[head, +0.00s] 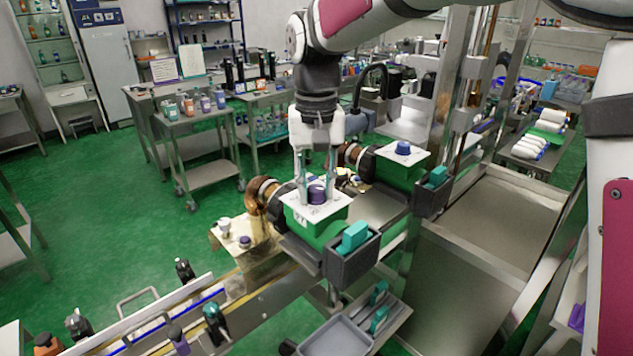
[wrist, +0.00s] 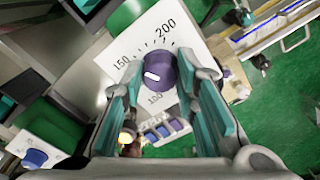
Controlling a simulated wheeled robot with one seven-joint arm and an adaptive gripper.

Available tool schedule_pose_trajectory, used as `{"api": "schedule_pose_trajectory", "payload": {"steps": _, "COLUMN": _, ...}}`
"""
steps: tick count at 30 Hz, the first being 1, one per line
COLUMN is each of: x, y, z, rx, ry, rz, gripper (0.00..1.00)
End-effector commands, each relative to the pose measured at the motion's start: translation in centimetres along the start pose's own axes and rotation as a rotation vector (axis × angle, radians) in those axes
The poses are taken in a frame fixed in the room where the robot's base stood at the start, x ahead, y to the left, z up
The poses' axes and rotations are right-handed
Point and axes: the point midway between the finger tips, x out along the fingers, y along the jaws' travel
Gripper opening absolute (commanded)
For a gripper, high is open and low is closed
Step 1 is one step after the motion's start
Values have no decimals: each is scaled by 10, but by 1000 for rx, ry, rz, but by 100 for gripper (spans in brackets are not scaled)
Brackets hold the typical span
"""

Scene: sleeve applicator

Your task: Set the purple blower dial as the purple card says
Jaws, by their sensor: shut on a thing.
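The purple blower dial (head: 317,195) sits on a white scale plate on top of the near green blower (head: 303,224). My gripper (head: 317,188) points down and is shut on the dial, one finger on each side. In the wrist view the dial (wrist: 158,72) shows a short white mark on its top. I cannot tell exactly which number the mark meets. Two cards stand on a far bench, one with a purplish edge (head: 192,62); their writing is too small to read.
A second green blower with a blue dial (head: 403,148) stands behind to the right. A teal switch (head: 354,236) in a dark box is at the near blower's front. A conveyor with bottles (head: 215,322) runs at lower left. Green floor is free at left.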

Motion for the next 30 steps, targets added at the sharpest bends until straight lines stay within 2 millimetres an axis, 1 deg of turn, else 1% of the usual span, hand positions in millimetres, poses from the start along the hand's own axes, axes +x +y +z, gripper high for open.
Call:
{"api": "schedule_pose_trajectory", "payload": {"steps": 5, "x": 0, "y": 0, "z": 0, "rx": -1, "ry": 0, "rz": 0, "gripper": 0}}
{"api": "schedule_pose_trajectory", "payload": {"steps": 6, "x": 0, "y": 0, "z": 0, "rx": -1, "ry": 0, "rz": 0, "gripper": 34}}
{"api": "schedule_pose_trajectory", "payload": {"steps": 8, "x": 0, "y": 0, "z": 0, "rx": -1, "ry": 0, "rz": 0, "gripper": 48}}
{"api": "schedule_pose_trajectory", "payload": {"steps": 17, "x": 0, "y": 0, "z": 0, "rx": -1, "ry": 1, "rz": 0, "gripper": 48}}
{"api": "schedule_pose_trajectory", "payload": {"steps": 20, "x": -5, "y": 0, "z": -1, "rx": -1, "ry": 3, "rz": -1, "gripper": 48}}
{"api": "schedule_pose_trajectory", "payload": {"steps": 23, "x": -18, "y": 0, "z": -1, "rx": -1, "ry": 4, "rz": -1, "gripper": 48}}
{"api": "schedule_pose_trajectory", "payload": {"steps": 30, "x": -66, "y": 0, "z": -1, "rx": -1, "ry": 5, "rz": -2, "gripper": 48}}
